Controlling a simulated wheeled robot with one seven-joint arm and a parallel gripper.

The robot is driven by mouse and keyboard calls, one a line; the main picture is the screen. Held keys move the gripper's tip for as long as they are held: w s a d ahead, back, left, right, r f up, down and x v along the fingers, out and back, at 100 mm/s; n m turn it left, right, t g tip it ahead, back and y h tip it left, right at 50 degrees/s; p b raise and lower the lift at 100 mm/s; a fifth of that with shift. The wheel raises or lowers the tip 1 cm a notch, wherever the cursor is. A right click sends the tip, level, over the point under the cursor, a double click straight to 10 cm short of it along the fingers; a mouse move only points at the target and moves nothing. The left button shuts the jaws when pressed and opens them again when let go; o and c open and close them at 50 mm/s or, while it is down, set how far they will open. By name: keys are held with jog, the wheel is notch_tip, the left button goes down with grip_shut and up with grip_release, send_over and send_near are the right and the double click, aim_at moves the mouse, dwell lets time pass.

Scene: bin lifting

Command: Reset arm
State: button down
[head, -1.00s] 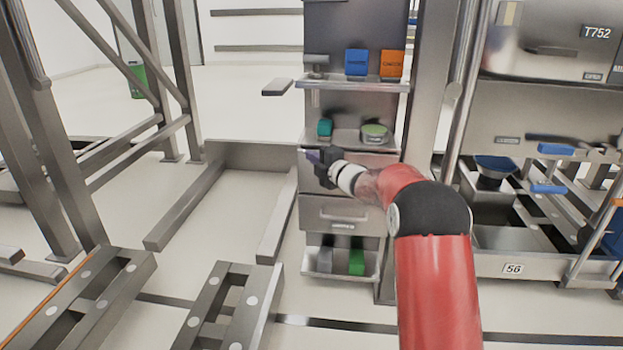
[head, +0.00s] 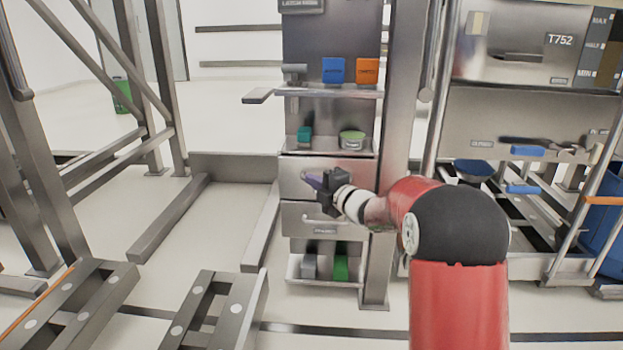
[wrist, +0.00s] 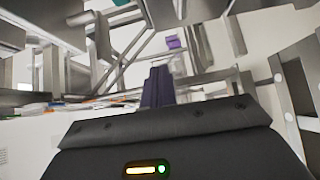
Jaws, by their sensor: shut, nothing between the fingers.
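My red arm reaches from the lower right in the head view. My gripper (head: 314,182) is in front of the upper drawer of the grey cabinet (head: 300,220), pointing left. Its purple fingers are shut with nothing held. In the wrist view the shut fingers (wrist: 158,86) rise from the dark gripper body, and nothing is between them. I cannot tell from the head view how far the fingertips are from the drawer front.
The cabinet shelves hold a blue bin (head: 333,70), an orange bin (head: 368,71), a teal item (head: 304,135) and a green bowl (head: 352,139). A green bin (head: 341,268) sits at the bottom. Metal frames stand at left; a machine (head: 540,45) stands at right.

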jog(key=s+d+r+m+g+h+p, duration=0.1)
jog(key=s+d+r+m+h+p, duration=0.2)
jog(key=s+d+r+m+h, duration=0.35)
jog(key=s+d+r+m+h+p, duration=0.35)
jog(key=s+r+m, duration=0.25)
jog(key=s+m, duration=0.3)
jog(key=s+a+f+m+g+p, duration=0.1)
jog(key=s+m+g, duration=0.3)
jog(key=s, duration=1.1)
jog(key=s+a+f+m+g+p, duration=0.1)
jog(key=s+f+m+g+p, duration=0.3)
jog(key=s, duration=1)
jog(key=shift+s+a+m, duration=0.3)
jog(key=shift+s+m, duration=0.05)
jog(key=shift+m, duration=0.3)
jog(key=c, duration=2.1)
grip_release()
